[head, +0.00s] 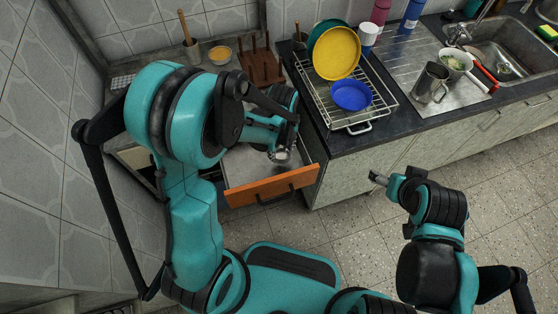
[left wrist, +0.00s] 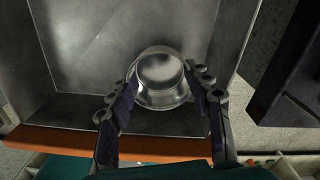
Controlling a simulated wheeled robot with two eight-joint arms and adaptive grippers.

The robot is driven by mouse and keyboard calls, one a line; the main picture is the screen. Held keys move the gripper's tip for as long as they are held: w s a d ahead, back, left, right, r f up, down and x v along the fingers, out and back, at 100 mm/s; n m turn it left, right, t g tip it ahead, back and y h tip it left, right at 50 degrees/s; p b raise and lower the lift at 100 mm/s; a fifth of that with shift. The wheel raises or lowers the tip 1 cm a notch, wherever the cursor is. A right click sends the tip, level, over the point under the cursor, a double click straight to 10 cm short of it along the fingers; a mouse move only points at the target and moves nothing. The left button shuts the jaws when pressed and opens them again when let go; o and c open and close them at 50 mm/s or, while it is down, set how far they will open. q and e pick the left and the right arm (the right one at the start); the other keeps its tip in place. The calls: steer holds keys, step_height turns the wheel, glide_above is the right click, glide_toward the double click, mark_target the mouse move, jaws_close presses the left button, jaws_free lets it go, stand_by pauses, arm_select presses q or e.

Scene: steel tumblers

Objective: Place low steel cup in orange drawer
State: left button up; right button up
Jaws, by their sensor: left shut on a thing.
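The low steel cup (left wrist: 162,75) is between the two fingers of my left gripper (left wrist: 160,84), which is shut on it. In the head view the cup (head: 281,157) shows only partly under my left gripper (head: 279,148). The orange drawer (head: 272,187) is pulled open, and the cup is over its grey interior near the orange front. In the left wrist view the drawer's orange front (left wrist: 60,139) runs below the cup. I cannot tell whether the cup touches the drawer floor. My right gripper (head: 379,178) is apart from these things, over the floor; its finger state is unclear.
A wire dish rack (head: 350,124) with a yellow plate (head: 336,53) and a blue bowl (head: 351,94) stands on the counter right of the drawer. A tall steel mug (head: 431,82) and a white pan (head: 456,62) are farther right. A wooden rack (head: 262,66) stands behind the drawer.

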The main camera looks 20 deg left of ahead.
mark_target(281, 156)
arm_select(q)
steer(key=shift+s+f+b, duration=0.1)
steer(key=shift+f+b, duration=0.8)
steer(key=shift+f, duration=1.45)
steer(key=shift+f, duration=0.2)
steer(key=o, duration=1)
steer(key=shift+o, duration=0.2)
steer(key=shift+r, duration=0.1)
